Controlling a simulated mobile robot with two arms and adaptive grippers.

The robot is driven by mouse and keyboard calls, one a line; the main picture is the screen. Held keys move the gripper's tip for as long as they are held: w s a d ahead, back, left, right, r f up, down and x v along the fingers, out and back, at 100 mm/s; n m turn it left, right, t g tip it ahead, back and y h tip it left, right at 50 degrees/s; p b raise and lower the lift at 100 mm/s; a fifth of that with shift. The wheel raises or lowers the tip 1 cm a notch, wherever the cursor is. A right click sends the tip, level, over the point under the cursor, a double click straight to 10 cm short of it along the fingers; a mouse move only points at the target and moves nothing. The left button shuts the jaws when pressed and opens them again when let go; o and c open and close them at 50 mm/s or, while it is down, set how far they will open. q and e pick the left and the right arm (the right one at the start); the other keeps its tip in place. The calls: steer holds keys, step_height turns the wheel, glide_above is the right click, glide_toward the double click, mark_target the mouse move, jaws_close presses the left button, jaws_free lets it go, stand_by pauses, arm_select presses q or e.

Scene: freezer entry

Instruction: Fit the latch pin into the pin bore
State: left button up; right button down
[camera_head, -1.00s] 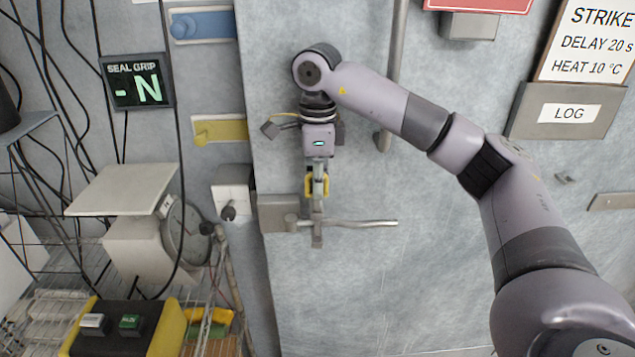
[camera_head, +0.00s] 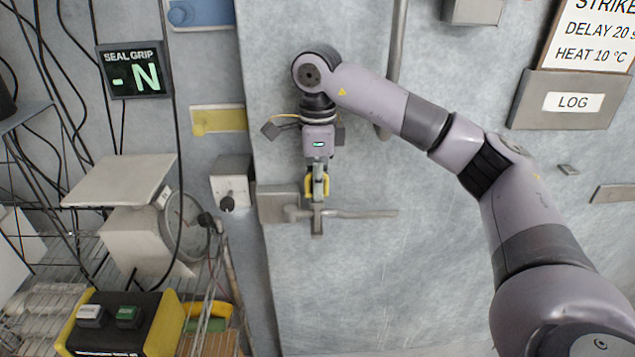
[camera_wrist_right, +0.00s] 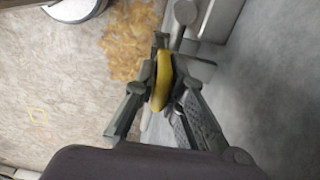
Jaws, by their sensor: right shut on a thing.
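My right gripper (camera_head: 317,183) points down in front of the grey door, at the latch. It is shut on a yellow piece (camera_head: 309,189), which I take for the grip of the latch pin. The yellow piece also shows between the fingers in the right wrist view (camera_wrist_right: 162,84). A grey bar (camera_head: 317,222) extends below the fingers, across the door handle (camera_head: 360,214). The grey latch block (camera_head: 278,204) is just left of it. I cannot make out the pin bore, nor whether the pin touches or enters it. My left gripper is out of view.
A scale (camera_head: 125,180) and a black-yellow button box (camera_head: 120,322) stand on the wire shelving at left. A display (camera_head: 134,72) reads SEAL GRIP with "-N". A LOG box (camera_head: 570,101) is on the door at right. The lower door is clear.

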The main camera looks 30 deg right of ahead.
steer(key=shift+f+b, duration=0.35)
steer(key=shift+f, duration=0.2)
steer(key=c, duration=1.6)
jaws_free()
steer(key=shift+o, duration=0.2)
steer(key=shift+r, duration=0.1)
step_height(320, 180, up, 12)
steer(key=shift+f, duration=0.1)
